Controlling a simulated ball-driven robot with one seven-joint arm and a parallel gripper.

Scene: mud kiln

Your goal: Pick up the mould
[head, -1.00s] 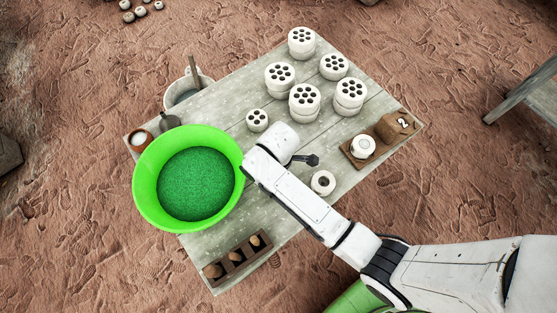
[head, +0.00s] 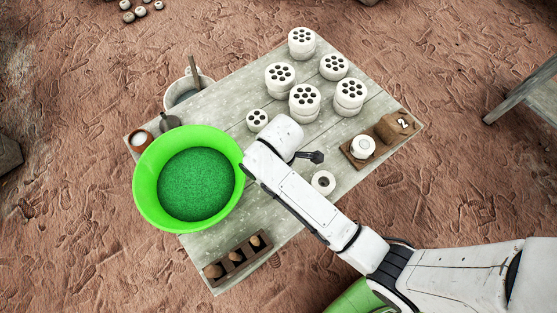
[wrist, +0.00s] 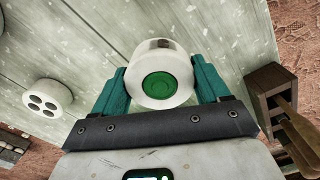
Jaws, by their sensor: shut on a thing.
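The mould (wrist: 159,75) is a white round piece with a green-filled round opening, seen in the wrist view. My gripper (wrist: 160,85) has its two teal fingers shut on the mould's sides. The grey planked table top shows behind it; I cannot tell how far the mould is above it.
A large green basin (head: 142,172) of green material stands left on the table (head: 215,245). Stacked white perforated pieces (head: 305,97) stand at the back. A wooden tray with a white pot (head: 363,147) is right; a white ring (head: 323,183) and a dark wooden rack (head: 236,262) are nearer.

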